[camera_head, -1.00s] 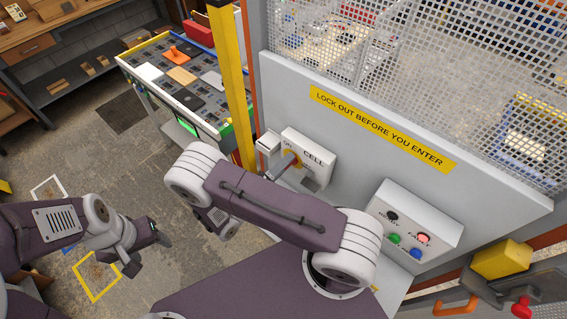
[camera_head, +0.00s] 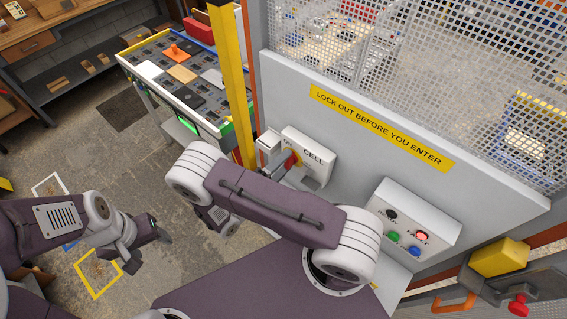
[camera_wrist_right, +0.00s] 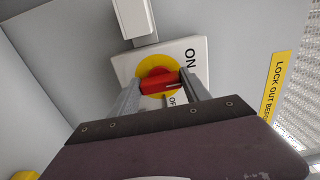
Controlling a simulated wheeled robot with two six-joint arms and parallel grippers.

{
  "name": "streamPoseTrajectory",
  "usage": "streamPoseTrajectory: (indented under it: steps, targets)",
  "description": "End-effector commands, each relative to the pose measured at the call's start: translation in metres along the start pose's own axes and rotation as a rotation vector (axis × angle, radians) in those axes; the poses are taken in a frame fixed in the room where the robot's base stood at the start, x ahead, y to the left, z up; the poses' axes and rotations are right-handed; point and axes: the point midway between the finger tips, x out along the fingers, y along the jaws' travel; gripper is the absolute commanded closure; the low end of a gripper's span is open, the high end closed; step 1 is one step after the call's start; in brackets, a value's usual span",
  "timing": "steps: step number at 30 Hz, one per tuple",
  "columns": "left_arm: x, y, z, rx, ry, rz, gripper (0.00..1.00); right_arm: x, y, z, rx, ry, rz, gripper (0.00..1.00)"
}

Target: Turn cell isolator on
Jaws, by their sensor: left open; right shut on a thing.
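The cell isolator is a pale box (camera_head: 318,152) marked CELL on the grey panel. It has a yellow disc (camera_wrist_right: 147,65) and a red handle (camera_wrist_right: 157,86). In the right wrist view, ON is printed at the upper right of the disc and OFF below it, partly hidden. The handle lies roughly level across that picture, a small mark at its right end between the two words. My right gripper (camera_wrist_right: 157,90) has a finger on either side of the handle and is shut on it. My left gripper (camera_head: 160,238) is open and empty over the floor at the left.
A second box (camera_head: 413,228) with several coloured buttons sits to the right on the panel. A yellow post (camera_head: 234,85) and a table of boards (camera_head: 180,85) stand left of it. Mesh fencing (camera_head: 420,60) rises above the panel.

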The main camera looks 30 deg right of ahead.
Motion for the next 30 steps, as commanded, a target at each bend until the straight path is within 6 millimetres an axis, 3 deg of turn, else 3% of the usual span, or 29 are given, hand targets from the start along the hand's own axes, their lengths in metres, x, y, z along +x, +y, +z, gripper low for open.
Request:
streamPoseTrajectory:
  steps: [4, 5, 6, 7, 17, 27, 30]
  targets:
    - [0.0, 0.0, 0.0, 0.0, 0.0, 0.0, 0.39, 0.0, 0.0, -0.001, -0.004, 0.001, -0.002, 0.86]
    - [0.0, 0.0, 0.0, 0.0, 0.0, 0.0, 0.39, 0.0, 0.0, -0.001, -0.004, 0.001, -0.002, 0.37]
    - [0.0, 0.0, 0.0, 0.0, 0.0, 0.0, 0.39, 0.0, 0.0, -0.001, -0.003, 0.001, -0.002, 0.26]
    - [0.0, 0.0, 0.0, 0.0, 0.0, 0.0, 0.39, 0.0, 0.0, -0.001, -0.003, 0.001, -0.002, 0.24]
    - [0.003, 0.0, 0.0, 0.0, 0.0, 0.0, 0.39, -0.004, 0.001, 0.0, 0.0, -0.001, -0.001, 0.24]
    - [0.033, -0.001, 0.003, 0.0, 0.0, 0.0, 0.39, -0.073, 0.004, 0.001, 0.001, -0.003, 0.0, 0.24]
    - [0.035, -0.001, 0.004, 0.0, 0.0, 0.0, 0.39, -0.085, 0.003, 0.0, 0.0, -0.002, 0.0, 0.24]
